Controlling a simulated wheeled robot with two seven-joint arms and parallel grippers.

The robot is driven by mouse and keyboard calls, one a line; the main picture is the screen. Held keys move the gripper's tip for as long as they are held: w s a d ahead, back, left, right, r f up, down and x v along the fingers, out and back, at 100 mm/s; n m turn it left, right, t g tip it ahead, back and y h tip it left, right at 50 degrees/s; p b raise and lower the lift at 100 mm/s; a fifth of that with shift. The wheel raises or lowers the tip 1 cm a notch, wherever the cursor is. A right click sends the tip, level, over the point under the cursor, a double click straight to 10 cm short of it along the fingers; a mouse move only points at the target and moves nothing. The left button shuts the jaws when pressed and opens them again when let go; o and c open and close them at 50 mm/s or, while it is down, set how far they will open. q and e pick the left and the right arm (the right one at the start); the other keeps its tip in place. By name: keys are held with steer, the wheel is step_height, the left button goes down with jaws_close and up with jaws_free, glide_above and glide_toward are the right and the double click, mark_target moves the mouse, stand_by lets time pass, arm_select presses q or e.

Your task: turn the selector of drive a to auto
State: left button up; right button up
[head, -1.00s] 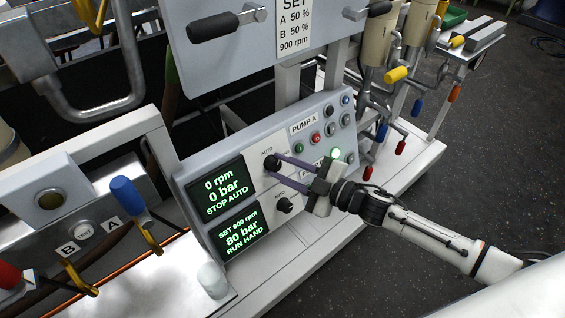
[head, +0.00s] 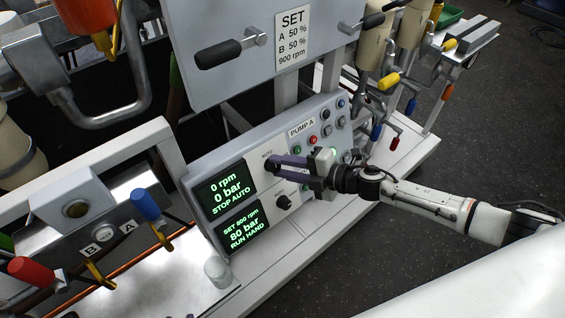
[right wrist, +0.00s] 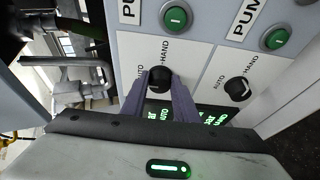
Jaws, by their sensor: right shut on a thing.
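The control panel of pump A (head: 190,181) carries two black selectors beside two dark screens. My right gripper (head: 272,164) is shut on the upper selector, which its purple fingers mostly hide in the head view. In the right wrist view this selector (right wrist: 159,82) sits between the two fingertips, below a HAND label. The upper screen (head: 224,191) reads 0 rpm, 0 bar, STOP AUTO. The lower selector (head: 283,202) is free, and its screen (head: 243,228) reads SET 800 rpm, 80 bar, RUN HAND. My left gripper is not in view.
Several push buttons (head: 313,140) sit just above my right gripper on the panel. A SET sign (head: 292,38) and a black handle (head: 218,54) are above. A white cup (head: 217,270) stands at lower left. Valves with coloured handles (head: 389,81) are at upper right.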

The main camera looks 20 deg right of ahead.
stand_by(0.4)
steer(key=o, duration=1.1)
steer(key=shift+c, duration=0.2)
steer(key=v, duration=1)
steer(key=shift+r, duration=0.1)
